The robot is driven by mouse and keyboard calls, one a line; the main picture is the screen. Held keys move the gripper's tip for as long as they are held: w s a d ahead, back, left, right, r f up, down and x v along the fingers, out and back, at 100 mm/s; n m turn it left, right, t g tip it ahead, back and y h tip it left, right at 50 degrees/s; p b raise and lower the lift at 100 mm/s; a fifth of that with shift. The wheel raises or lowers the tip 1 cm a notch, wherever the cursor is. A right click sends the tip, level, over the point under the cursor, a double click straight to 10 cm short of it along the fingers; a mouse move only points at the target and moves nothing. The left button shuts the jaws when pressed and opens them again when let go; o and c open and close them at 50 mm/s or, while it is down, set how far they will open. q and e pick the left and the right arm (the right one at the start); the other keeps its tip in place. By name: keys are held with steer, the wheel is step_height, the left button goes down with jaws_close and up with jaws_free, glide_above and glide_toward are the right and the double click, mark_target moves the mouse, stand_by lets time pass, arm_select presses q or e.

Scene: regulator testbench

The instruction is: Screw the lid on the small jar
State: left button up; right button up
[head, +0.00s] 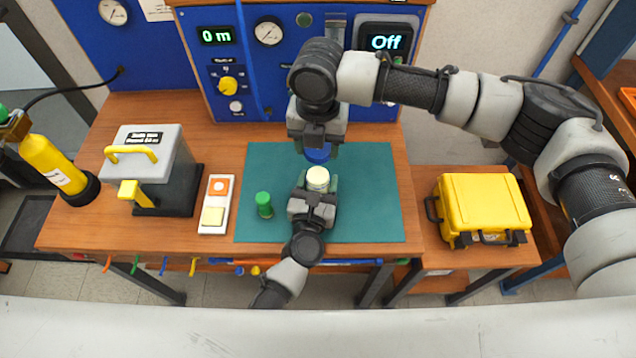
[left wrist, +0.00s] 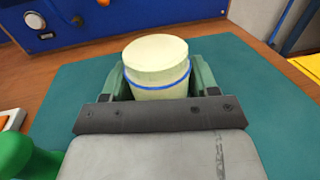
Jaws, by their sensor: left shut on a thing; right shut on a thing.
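The small jar (head: 318,179) is cream-coloured and stands upright over the green mat. In the left wrist view the jar (left wrist: 157,65) shows a blue ring around it below its pale top, with nothing on top. My left gripper (head: 318,186) is shut on the jar, a green finger on either side. My right gripper (head: 318,145) is shut on a blue round thing, apparently the lid (head: 317,155), mostly hidden beneath it. The lid is just behind the jar in the head view; its height above the mat is unclear.
A green-capped item (head: 264,204) stands on the green mat (head: 370,215) left of the jar. A white switch panel (head: 216,228) lies left of the mat. The blue test panel (head: 283,85) rises behind. A yellow case (head: 482,205) is at right. The mat's right side is clear.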

glide_above(318, 175)
steer(key=shift+f, duration=2.5)
steer(key=shift+f, duration=0.9)
steer(key=shift+f, duration=0.55)
